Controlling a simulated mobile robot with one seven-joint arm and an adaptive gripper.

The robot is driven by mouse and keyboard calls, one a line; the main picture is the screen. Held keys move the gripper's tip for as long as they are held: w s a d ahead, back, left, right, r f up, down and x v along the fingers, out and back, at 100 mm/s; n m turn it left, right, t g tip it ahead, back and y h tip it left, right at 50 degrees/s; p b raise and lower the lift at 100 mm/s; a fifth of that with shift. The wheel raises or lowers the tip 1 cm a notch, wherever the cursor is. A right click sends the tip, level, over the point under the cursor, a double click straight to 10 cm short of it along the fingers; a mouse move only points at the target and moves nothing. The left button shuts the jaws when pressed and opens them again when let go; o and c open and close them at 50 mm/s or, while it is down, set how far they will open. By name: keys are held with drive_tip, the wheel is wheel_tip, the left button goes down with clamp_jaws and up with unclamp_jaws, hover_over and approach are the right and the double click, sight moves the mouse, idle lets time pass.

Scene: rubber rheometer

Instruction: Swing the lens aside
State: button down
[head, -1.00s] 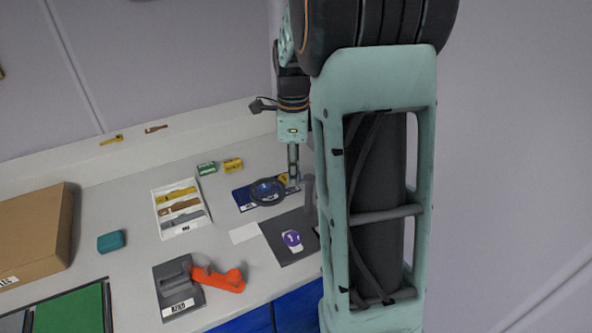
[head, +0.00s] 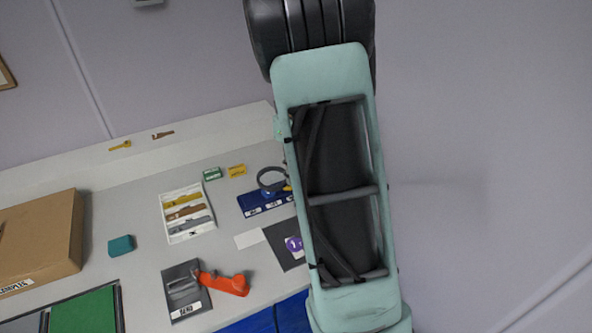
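The lens (head: 272,180) is a round piece with a dark ring-shaped rim, left of my arm. It stands over the back of a blue block or tray (head: 262,205) with white labels. Its right edge and its mount are hidden behind my arm's large pale green link. My gripper is not visible; the arm link covers the area right of the lens. I cannot tell whether the gripper touches the lens or its mount.
A white tray (head: 170,238) with several strips stands left of the lens. Green (head: 212,174) and yellow (head: 237,171) boxes lie behind. In front are a dark plate with a purple disc (head: 294,244), a white card (head: 248,239) and an orange-handled device (head: 226,284). A cardboard box (head: 40,240) stands left.

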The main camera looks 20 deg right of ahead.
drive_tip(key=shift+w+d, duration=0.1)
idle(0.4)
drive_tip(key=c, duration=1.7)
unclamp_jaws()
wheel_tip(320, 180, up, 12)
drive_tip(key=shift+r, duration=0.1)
